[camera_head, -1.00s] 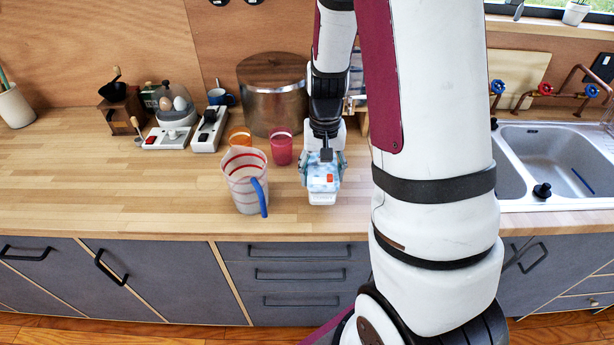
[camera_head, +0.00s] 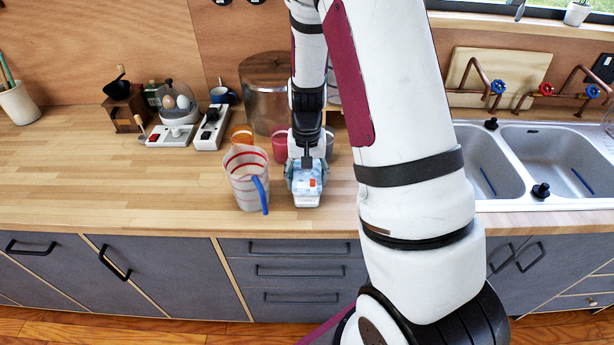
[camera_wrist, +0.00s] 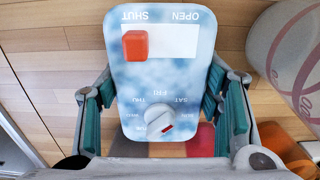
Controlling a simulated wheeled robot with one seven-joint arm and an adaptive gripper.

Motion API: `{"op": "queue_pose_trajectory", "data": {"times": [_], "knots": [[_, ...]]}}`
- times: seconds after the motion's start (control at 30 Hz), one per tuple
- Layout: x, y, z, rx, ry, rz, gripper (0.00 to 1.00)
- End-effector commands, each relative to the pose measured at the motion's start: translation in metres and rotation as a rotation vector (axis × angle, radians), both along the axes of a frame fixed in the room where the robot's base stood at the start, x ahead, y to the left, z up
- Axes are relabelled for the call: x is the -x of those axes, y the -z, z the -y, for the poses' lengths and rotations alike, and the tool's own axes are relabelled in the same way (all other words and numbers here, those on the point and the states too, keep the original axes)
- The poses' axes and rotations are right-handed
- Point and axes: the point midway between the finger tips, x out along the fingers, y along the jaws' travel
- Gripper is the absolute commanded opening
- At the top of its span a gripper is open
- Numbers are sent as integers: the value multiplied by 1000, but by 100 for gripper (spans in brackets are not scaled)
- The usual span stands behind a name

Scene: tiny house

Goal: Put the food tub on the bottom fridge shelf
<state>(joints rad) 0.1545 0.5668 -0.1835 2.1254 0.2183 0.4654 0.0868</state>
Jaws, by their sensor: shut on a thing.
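The food tub (camera_head: 307,199) is a small white container with a pale blue cloudy lid. In the wrist view the tub's lid (camera_wrist: 160,85) shows a red slider under the word SHUT and a round day dial. My gripper (camera_head: 306,180) is shut on the tub, with a teal finger pad on each side of it in the wrist view (camera_wrist: 162,110). The tub is at the counter's front part, just right of the striped jug; I cannot tell if it clears the counter. No fridge or fridge shelf is in view.
A striped jug (camera_head: 243,180) with a blue handle stands close left of my gripper. Orange (camera_head: 241,135) and pink (camera_head: 280,147) cups and a large metal pot (camera_head: 267,100) stand behind. The counter's left part (camera_head: 100,185) is clear. A double sink (camera_head: 560,160) is at right.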

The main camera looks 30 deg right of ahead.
Motion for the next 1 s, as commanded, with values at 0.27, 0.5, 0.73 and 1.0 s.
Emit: {"op": "queue_pose_trajectory", "data": {"times": [0.27,0.5,0.73,1.0], "knots": [[0,2,0,-1,0,-1,80],[0,0,0,0,0,0,80],[-2,-25,0,1,0,4,80],[-2,-81,0,0,-1,6,80]]}}
